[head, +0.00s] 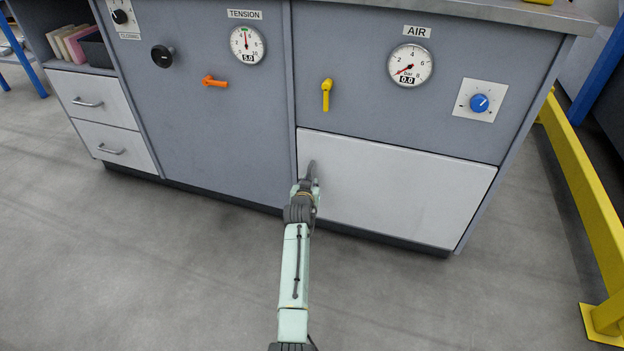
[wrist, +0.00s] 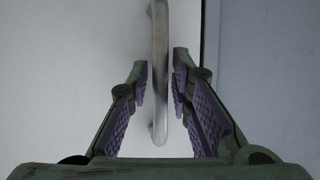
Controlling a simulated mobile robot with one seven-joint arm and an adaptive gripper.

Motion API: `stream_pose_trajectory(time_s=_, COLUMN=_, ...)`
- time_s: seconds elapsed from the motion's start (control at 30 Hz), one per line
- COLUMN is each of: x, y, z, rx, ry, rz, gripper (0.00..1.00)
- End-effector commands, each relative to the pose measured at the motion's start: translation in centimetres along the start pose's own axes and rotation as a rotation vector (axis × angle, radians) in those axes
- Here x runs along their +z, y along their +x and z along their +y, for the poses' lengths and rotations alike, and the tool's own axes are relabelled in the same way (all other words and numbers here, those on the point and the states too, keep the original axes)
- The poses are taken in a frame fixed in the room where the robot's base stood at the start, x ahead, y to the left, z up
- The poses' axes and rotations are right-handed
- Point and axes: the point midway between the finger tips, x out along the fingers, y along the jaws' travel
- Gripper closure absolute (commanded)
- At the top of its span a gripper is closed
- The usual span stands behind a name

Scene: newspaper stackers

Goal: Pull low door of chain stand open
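The low door (head: 400,190) is a white panel at the lower right of the grey chain stand (head: 220,120), under the AIR gauge. It looks closed in the head view. Its bar handle (wrist: 160,60) is a metal bar near one edge of the panel, and it shows upright in the wrist view. My gripper (head: 310,175) is at the left part of the door in the head view. In the wrist view my gripper (wrist: 161,80) is open, with one finger on each side of the handle. Small gaps show between the fingers and the bar.
Two white drawers (head: 95,98) are at the left of the stand. A yellow lever (head: 326,95) and an orange lever (head: 215,81) stick out above. A yellow floor rail (head: 590,200) runs along the right. The floor (head: 180,270) in front is clear.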

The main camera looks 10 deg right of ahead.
Motion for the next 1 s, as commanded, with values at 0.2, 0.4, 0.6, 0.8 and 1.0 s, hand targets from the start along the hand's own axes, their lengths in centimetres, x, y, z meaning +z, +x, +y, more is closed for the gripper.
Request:
stream_pose_trajectory(time_s=0.2, x=0.22, y=0.14, z=-0.07, rx=0.0, ry=0.0, rz=0.001, gripper=0.8)
stream_pose_trajectory(time_s=0.4, x=0.18, y=0.13, z=-0.07, rx=0.0, ry=-0.001, rz=0.001, gripper=0.83)
stream_pose_trajectory(time_s=0.6, x=0.17, y=0.13, z=-0.07, rx=0.0, ry=-0.001, rz=0.001, gripper=0.97)
stream_pose_trajectory(time_s=0.8, x=0.17, y=0.13, z=-0.07, rx=0.0, ry=-0.001, rz=0.001, gripper=1.0)
stream_pose_trajectory(time_s=1.0, x=0.16, y=0.13, z=-0.07, rx=0.0, ry=-0.001, rz=0.001, gripper=1.0)
